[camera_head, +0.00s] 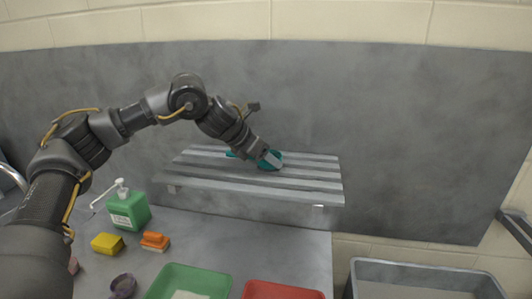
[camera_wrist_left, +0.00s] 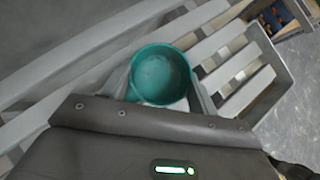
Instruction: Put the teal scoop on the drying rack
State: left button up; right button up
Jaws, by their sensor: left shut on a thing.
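The teal scoop (camera_head: 270,161) is at the slatted grey drying rack (camera_head: 250,195) on the back wall. My left gripper (camera_head: 268,157) is shut on the scoop, at the middle of the rack. In the left wrist view the scoop's round bowl (camera_wrist_left: 161,75) sits between my left fingers, with the rack's slats (camera_wrist_left: 235,65) around and behind it. A bit of teal also shows to the left of my gripper in the head view. I cannot tell whether the scoop touches the slats. My right gripper is not in view.
Below the rack are a green soap bottle (camera_head: 128,210), a yellow sponge (camera_head: 107,243), an orange brush (camera_head: 155,241) and a purple scoop (camera_head: 122,286). A green tray (camera_head: 222,276), a red tray (camera_head: 283,290) and a grey tub (camera_head: 428,267) stand in front. The rack's right end is bare.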

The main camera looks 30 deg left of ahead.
pick_arm(q)
jog(key=shift+a+f, duration=0.1)
jog(key=shift+f, duration=0.05)
jog(key=shift+f, duration=0.2)
jog(key=o, duration=1)
jog(key=shift+o, duration=0.2)
jog(key=shift+r, duration=0.1)
